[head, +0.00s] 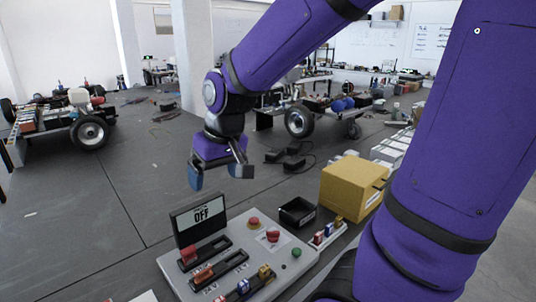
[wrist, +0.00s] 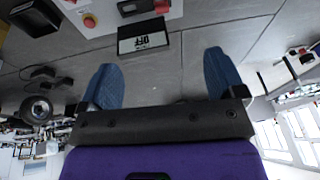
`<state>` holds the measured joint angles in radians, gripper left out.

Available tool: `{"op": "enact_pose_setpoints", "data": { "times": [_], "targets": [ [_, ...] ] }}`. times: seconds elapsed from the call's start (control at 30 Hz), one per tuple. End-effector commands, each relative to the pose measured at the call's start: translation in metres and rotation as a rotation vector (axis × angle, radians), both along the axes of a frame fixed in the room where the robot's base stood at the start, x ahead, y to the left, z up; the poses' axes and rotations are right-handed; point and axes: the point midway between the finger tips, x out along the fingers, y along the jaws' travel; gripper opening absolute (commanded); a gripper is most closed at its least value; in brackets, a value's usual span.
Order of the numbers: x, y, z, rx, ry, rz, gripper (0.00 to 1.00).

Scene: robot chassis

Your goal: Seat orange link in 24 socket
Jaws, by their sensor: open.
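My gripper (head: 219,176) is open and empty, hanging above and behind the control panel (head: 228,231). In the wrist view my gripper (wrist: 160,75) shows both blue fingers apart with only floor between them. The panel carries a display (head: 199,217) reading OFF, which also shows in the wrist view (wrist: 143,41). An orange-yellow piece (head: 265,272) sits in the panel's front row beside a blue piece (head: 243,287). Another orange-yellow piece (head: 339,221) stands in a small rack right of the panel. I cannot tell which is the orange link. No 24 label is legible.
A black open tray (head: 297,212) and a yellow box (head: 353,185) stand to the right.

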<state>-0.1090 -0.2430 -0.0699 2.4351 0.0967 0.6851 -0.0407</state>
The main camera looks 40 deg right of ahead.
Motion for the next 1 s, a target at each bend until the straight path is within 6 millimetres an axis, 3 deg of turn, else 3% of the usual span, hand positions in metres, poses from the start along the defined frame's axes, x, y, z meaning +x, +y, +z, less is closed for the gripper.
{"op": "enact_pose_setpoints", "data": {
  "times": [0.2, 0.5, 0.7, 1.0],
  "targets": [
    [-0.052, -0.010, 0.044, -0.019, -0.086, -0.007, 0.89],
    [-0.117, -0.020, 0.076, -0.062, -0.177, -0.026, 0.89],
    [-0.134, -0.022, 0.081, -0.079, -0.197, -0.034, 0.89],
    [-0.135, -0.022, 0.081, -0.080, -0.198, -0.033, 0.89]
  ]
}}
